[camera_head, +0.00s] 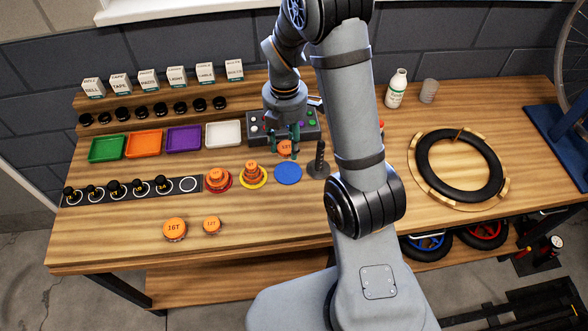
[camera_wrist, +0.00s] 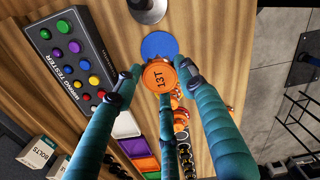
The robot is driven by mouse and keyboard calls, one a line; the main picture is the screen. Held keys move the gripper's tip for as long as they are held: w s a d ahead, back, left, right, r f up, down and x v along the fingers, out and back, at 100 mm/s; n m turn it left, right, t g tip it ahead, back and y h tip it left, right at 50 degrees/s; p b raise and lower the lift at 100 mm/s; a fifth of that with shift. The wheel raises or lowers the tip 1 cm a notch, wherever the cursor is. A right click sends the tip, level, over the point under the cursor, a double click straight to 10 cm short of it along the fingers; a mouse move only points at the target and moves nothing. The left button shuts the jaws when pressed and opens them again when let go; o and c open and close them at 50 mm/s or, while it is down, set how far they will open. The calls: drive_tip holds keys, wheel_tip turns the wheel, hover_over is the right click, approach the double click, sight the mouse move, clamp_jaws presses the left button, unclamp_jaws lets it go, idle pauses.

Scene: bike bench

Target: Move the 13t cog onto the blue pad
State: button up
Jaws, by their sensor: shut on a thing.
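The orange 13t cog (camera_head: 286,147) is held between the teal fingers of my gripper (camera_head: 285,151), which is shut on it. Its "13T" label faces up and is readable in the wrist view (camera_wrist: 158,77). The round blue pad (camera_head: 288,174) lies on the bench just in front of the cog in the head view, with nothing on it. In the wrist view the blue pad (camera_wrist: 159,44) shows just beyond the cog, partly covered by it. The cog appears raised off the bench; its exact height is hard to tell.
Orange cogs are stacked on a red pad (camera_head: 231,185) and a yellow pad (camera_head: 264,181) left of the blue pad. A dark upright post (camera_head: 319,165) stands close on its right. A wiring tester (camera_head: 310,126) is behind. A 16T cog (camera_head: 175,229) and a smaller cog (camera_head: 212,225) lie in front.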

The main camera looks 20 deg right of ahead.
sight(288, 172)
wheel_tip(288, 172, down, 9)
drive_tip(key=shift+s+d+f+p, duration=0.1)
drive_tip(key=shift+p, duration=0.55)
drive_tip(key=shift+f, duration=0.3)
drive_tip(key=shift+f, duration=0.1)
drive_tip(key=o, duration=1.1)
drive_tip(key=shift+o, duration=0.3)
